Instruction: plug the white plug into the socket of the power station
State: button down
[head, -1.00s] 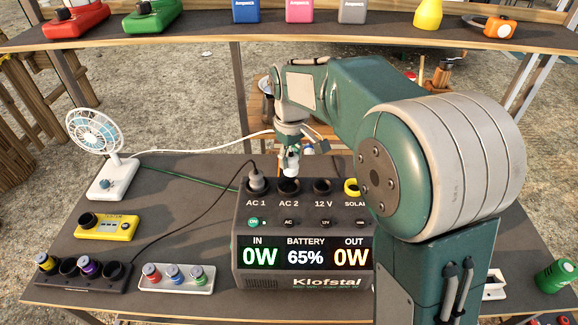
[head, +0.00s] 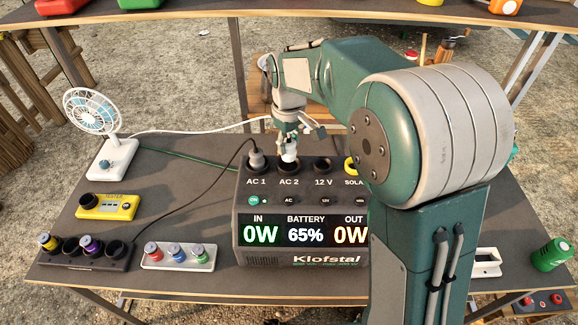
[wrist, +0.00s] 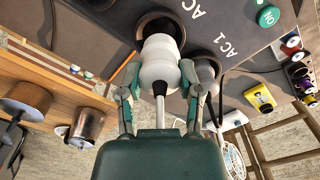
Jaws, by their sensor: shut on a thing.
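The dark power station (head: 300,205) stands on the table, its display reading IN 0W, BATTERY 65% and OUT 0W. Its AC 2 socket (head: 287,164) lies straight below my gripper (head: 289,145). My gripper is shut on the white plug (wrist: 160,65), which points at the AC 2 opening (wrist: 160,28). In the wrist view the plug's tip is at the mouth of that opening; how deep it sits I cannot tell. A grey plug (head: 256,160) with a black cable fills AC 1, right beside the white plug.
A white fan (head: 112,158) with a white cord stands at the left. A yellow tester (head: 106,207), a black holder (head: 88,255) and a white tray (head: 178,258) lie left of the station. A shelf (head: 200,22) crosses above the table.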

jog(key=shift+f, duration=1.55)
jog(key=shift+c, duration=0.9)
grip_release()
jog(key=shift+r, duration=0.1)
notch_tip(320, 180, up, 12)
jog(key=shift+f, duration=0.25)
jog(key=shift+r, duration=0.1)
